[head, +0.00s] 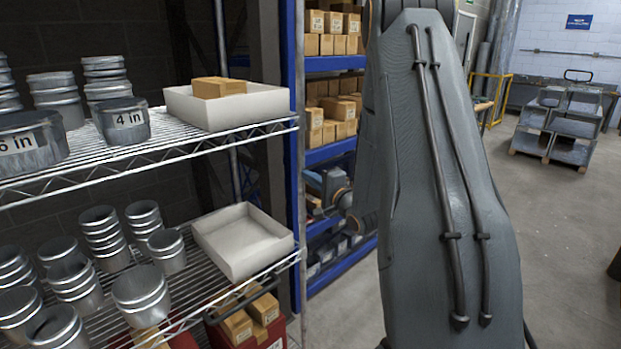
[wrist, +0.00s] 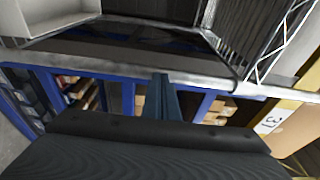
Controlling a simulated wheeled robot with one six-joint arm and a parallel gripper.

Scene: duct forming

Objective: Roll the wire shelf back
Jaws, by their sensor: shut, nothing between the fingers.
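The wire shelf (head: 150,150) stands at the left in the head view, with an upper and a lower wire deck. In the wrist view, wire mesh (wrist: 255,35) and a grey bar (wrist: 110,70) run across behind my gripper. My gripper (wrist: 163,85) is shut with nothing between its fingers, its tips close to that bar; I cannot tell if they touch. The head view does not show the fingers clearly; my arm blocks the middle. A dark bar (head: 205,312) runs along the lower deck's front.
The upper deck bears ducts and a white tray (head: 225,108) with a carton. The lower deck bears several round ducts and a white tray (head: 242,240). Blue racking (head: 332,64) with cartons stands behind. Floor (head: 570,240) at right is clear.

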